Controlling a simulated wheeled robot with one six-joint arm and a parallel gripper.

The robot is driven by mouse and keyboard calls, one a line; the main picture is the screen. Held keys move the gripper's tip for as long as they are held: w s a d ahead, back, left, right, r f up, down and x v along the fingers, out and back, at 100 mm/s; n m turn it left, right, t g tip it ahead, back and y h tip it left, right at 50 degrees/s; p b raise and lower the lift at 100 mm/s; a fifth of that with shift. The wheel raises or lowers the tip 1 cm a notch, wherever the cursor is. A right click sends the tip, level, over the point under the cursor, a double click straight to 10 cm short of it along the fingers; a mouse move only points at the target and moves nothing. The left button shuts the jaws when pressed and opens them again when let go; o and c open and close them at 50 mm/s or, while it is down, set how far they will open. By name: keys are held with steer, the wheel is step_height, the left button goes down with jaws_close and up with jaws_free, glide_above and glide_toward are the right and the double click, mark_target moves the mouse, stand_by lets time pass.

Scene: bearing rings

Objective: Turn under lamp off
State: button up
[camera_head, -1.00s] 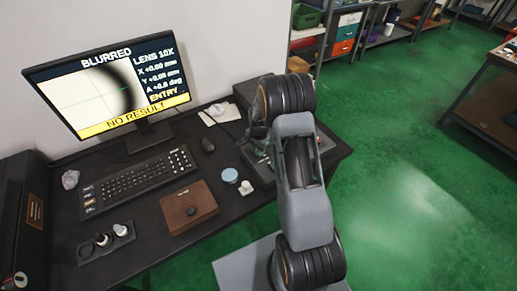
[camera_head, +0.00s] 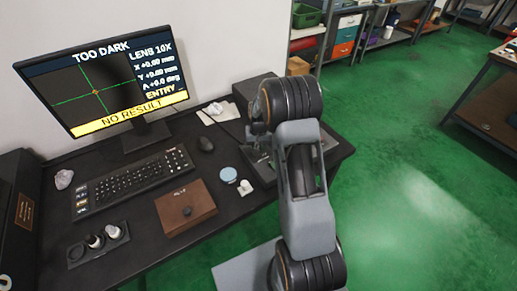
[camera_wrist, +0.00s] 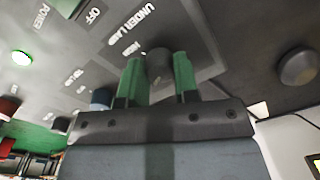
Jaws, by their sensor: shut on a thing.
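In the wrist view the panel carries the label UNDER LAMP above a round grey knob (camera_wrist: 159,64). My gripper (camera_wrist: 158,78) has green fingertips, one on each side of this knob, and is shut on it. The small print around the knob is tilted and hard to read. In the head view my arm hides the knob and my gripper. The monitor (camera_head: 104,82) in the head view reads TOO DARK, with a dark picture and a green cross, above a yellow NO RESULT bar.
Other controls near my gripper are a grey knob (camera_wrist: 298,67), a blue-grey knob (camera_wrist: 101,99) and a red knob (camera_wrist: 8,107). A white lit spot (camera_wrist: 21,58) is at the left.

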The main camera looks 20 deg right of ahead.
steer(key=n+b, duration=0.1)
steer(key=n, duration=0.5)
steer(key=n+b, duration=0.1)
steer(key=n, duration=0.4)
steer(key=shift+n, duration=0.4)
stand_by(0.4)
steer(key=o, duration=0.9)
steer(key=shift+r, duration=0.1)
steer(key=r, duration=1.3)
steer(key=shift+w+d+r, duration=0.15)
steer(key=shift+w+r, duration=0.05)
steer(key=shift+r, duration=0.15)
